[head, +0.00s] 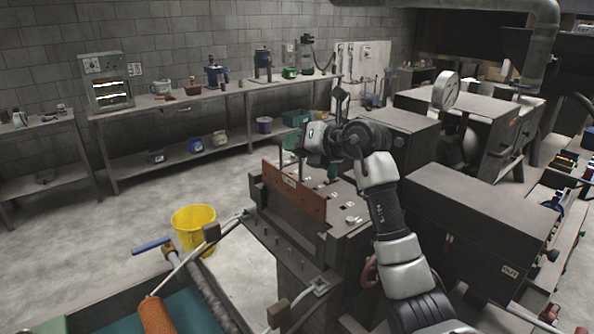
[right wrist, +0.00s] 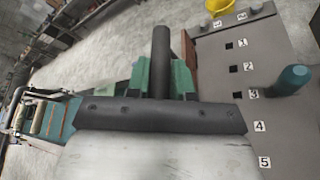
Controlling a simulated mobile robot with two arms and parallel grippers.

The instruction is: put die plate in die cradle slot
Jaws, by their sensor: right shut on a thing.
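My right gripper (head: 312,150) is above the back of a grey block with numbered square holes (head: 345,203), which also shows in the right wrist view (right wrist: 245,107). The piece is to the left of the numbered holes in the wrist view. I cannot tell whether it is the die plate, or whether it touches the block. A reddish-brown labelled plate (head: 292,192) stands upright along the block's front. I cannot tell which opening is the die cradle slot. My left gripper is not in view.
A teal knob (right wrist: 291,79) stands up beside the holes. A yellow bucket (head: 194,228) is on the floor to the left. A rod with a blue handle (head: 153,244) and an orange roller (head: 156,316) are front left. Large grey machines (head: 480,215) crowd the right side.

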